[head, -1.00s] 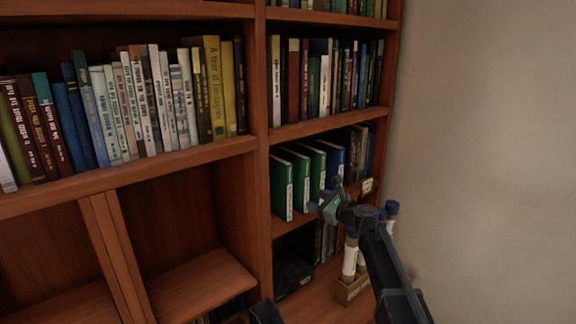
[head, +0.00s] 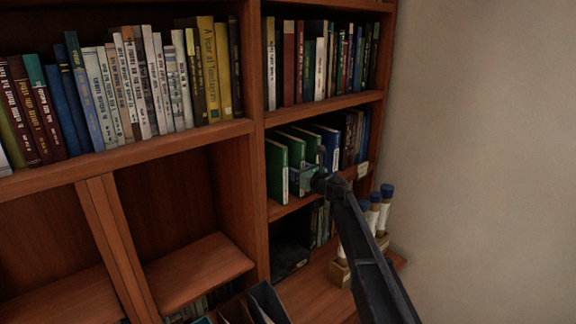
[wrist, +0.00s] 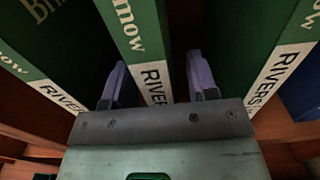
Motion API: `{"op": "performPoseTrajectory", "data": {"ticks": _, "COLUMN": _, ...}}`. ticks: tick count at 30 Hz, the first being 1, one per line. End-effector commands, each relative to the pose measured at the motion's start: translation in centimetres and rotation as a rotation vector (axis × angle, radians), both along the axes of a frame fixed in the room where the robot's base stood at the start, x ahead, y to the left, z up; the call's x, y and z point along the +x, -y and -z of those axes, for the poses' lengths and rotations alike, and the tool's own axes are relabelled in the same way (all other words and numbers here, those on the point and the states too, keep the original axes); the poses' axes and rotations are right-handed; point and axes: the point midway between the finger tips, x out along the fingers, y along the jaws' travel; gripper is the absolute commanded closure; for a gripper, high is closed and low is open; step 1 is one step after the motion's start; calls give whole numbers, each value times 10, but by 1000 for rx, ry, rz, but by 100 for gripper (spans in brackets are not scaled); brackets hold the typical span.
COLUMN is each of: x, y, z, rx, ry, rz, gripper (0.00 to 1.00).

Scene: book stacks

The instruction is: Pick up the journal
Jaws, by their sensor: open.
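Several green journals with white spine labels stand upright on a middle shelf in the right bay. In the wrist view one green journal (wrist: 131,35) has its spine between the two fingers. A green journal (wrist: 50,45) stands to its left and another green journal (wrist: 262,45) to its right, with gaps between them. My gripper (wrist: 156,62) is open, one finger on each side of the middle journal's spine; I cannot tell whether they touch it. In the head view my gripper (head: 303,178) is at the journals' front, partly hiding them, beside the leftmost green journal (head: 277,170).
A blue binder (head: 328,145) and darker books stand right of the journals. The shelf above (head: 325,107) is close over them. A bare wall (head: 490,150) closes the right side.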

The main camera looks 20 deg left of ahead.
Motion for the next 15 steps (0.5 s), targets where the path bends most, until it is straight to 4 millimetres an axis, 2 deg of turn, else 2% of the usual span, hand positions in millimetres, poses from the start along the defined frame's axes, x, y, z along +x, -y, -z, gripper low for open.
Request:
{"op": "performPoseTrajectory", "data": {"ticks": 1, "x": 6, "y": -8, "z": 0, "rx": 0, "ry": 0, "rz": 0, "gripper": 47}}
{"op": "performPoseTrajectory", "data": {"ticks": 3, "x": 7, "y": -12, "z": 0, "rx": 0, "ry": 0, "rz": 1, "gripper": 47}}
{"op": "performPoseTrajectory", "data": {"ticks": 8, "x": 6, "y": -12, "z": 0, "rx": 0, "ry": 0, "rz": 1, "gripper": 47}}
{"op": "performPoseTrajectory", "data": {"ticks": 15, "x": 6, "y": -12, "z": 0, "rx": 0, "ry": 0, "rz": 1, "gripper": 82}}
